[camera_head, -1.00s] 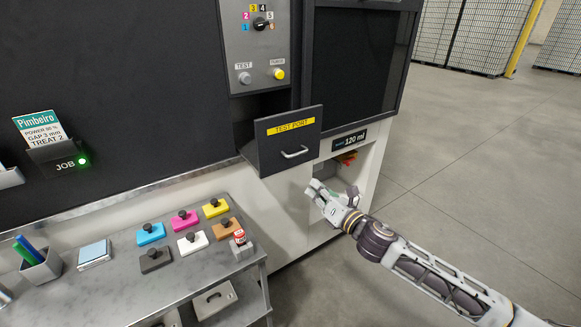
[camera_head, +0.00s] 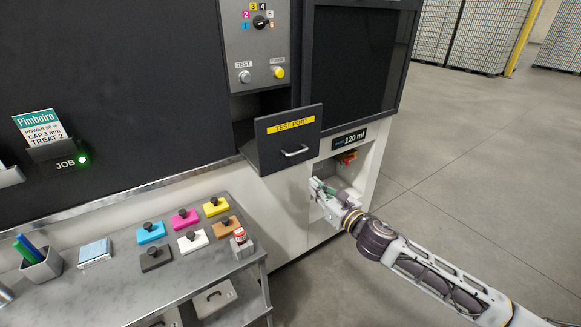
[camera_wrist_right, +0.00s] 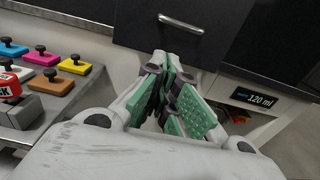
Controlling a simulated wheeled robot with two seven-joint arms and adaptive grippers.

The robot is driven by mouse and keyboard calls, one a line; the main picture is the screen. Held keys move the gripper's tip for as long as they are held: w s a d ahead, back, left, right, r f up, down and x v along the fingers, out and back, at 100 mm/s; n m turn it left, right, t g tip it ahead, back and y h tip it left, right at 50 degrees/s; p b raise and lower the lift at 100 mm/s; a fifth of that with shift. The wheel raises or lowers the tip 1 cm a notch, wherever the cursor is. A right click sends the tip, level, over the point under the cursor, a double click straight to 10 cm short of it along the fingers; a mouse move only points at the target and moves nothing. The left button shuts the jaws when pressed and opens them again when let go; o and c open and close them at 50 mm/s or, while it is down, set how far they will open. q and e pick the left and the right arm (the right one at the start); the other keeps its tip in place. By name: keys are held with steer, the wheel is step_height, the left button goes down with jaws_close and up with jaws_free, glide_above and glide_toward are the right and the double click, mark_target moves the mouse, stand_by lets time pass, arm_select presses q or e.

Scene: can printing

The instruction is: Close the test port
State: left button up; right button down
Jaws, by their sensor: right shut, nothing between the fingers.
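The test port (camera_head: 270,155) is a dark drawer-like box with a yellow TEST PORT label and a silver handle (camera_head: 294,153). It stands open, its front sticking out from the machine with a dark gap above and behind it. My right gripper (camera_head: 316,186) is below and slightly right of the handle, apart from it. In the right wrist view, its green-padded fingers (camera_wrist_right: 168,65) are shut and empty, pointing at the lower part of the dark port front (camera_wrist_right: 215,42); the handle (camera_wrist_right: 181,24) is beyond the fingertips. My left gripper is out of view.
A grey bench (camera_head: 110,295) with coloured pads stands at lower left. Floor at right is clear.

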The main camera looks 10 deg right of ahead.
steer(key=shift+w, duration=0.15)
steer(key=p, duration=0.3)
glide_toward(286, 162)
steer(key=shift+x, duration=3.3)
steer(key=shift+w+a, duration=0.15)
steer(key=shift+w, duration=0.1)
steer(key=shift+w, duration=0.1)
